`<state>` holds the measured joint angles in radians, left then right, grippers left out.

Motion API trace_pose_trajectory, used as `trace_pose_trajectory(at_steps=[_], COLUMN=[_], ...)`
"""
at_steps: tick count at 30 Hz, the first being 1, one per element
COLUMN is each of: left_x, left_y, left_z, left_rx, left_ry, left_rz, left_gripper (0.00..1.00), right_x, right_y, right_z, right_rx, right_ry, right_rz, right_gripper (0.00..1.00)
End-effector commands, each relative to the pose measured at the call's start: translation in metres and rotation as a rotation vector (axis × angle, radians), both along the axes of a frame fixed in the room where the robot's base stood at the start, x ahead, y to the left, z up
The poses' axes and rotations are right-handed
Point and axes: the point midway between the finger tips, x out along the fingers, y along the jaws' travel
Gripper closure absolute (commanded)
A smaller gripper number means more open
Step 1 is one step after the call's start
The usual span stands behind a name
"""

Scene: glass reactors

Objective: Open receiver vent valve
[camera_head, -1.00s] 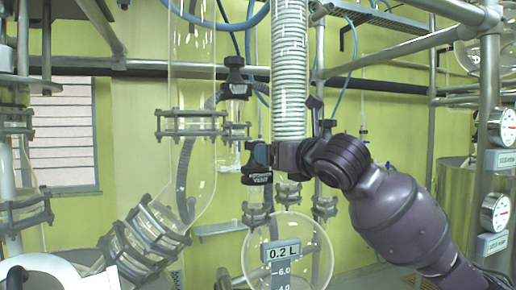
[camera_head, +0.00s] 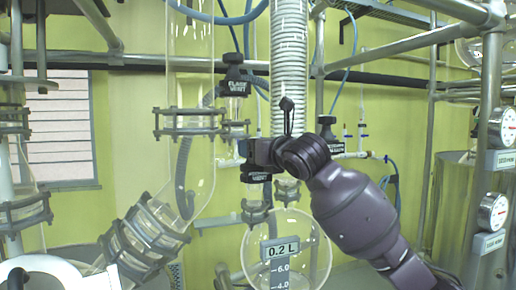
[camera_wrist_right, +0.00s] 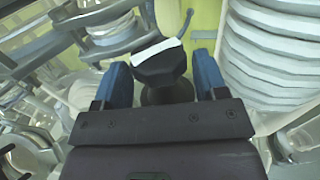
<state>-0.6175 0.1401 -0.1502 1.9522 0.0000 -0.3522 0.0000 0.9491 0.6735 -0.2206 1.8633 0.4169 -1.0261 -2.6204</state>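The receiver vent valve (camera_head: 256,174) is a black knob with a white-lettered label. It sits on a glass neck above the round receiver flask, just left of the white coil column. My right gripper (camera_head: 258,151) is at the top of this knob, its arm coming from the lower right. In the right wrist view, a black knob with a white strip (camera_wrist_right: 158,62) lies between the two blue fingers of the right gripper (camera_wrist_right: 160,82). The fingers stand apart, with narrow gaps visible beside the knob. My left gripper is not in view.
The flask vent valve (camera_head: 236,78) is above and left of the gripper. The coil column (camera_head: 289,70) stands close behind it. Another black-capped valve (camera_head: 328,143) is at right. The glass receiver flask (camera_head: 312,250) hangs below. Metal posts (camera_head: 488,130) and gauges stand at right.

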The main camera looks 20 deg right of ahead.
Motion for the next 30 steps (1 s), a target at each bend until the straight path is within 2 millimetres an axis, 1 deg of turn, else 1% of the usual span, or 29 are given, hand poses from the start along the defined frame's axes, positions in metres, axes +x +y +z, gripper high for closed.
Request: trace_pose_trajectory(at_steps=[1,6,7,14,21,30], left_x=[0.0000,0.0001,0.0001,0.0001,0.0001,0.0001], left_y=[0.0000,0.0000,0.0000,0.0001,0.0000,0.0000], left_z=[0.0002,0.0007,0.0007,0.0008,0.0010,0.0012], left_rx=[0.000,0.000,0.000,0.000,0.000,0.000], left_ry=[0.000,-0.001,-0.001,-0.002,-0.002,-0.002], left_rz=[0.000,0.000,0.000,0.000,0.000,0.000], left_gripper=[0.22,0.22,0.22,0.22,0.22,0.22], right_x=[-0.0001,-0.0002,-0.0002,-0.0001,-0.0005,0.0000], right_y=[-0.0001,-0.0001,-0.0001,0.0012,0.0038,0.0005], right_z=[0.0000,-0.0001,-0.0001,0.0019,0.0052,0.0033], right_rx=[0.000,0.000,0.000,-0.007,-0.016,-0.012], right_ry=[0.000,0.000,0.000,-0.007,-0.020,-0.009], right_rz=[0.000,0.000,0.000,0.019,0.083,0.169], right_gripper=[0.42,0.68,0.71,0.71,0.71,0.71])
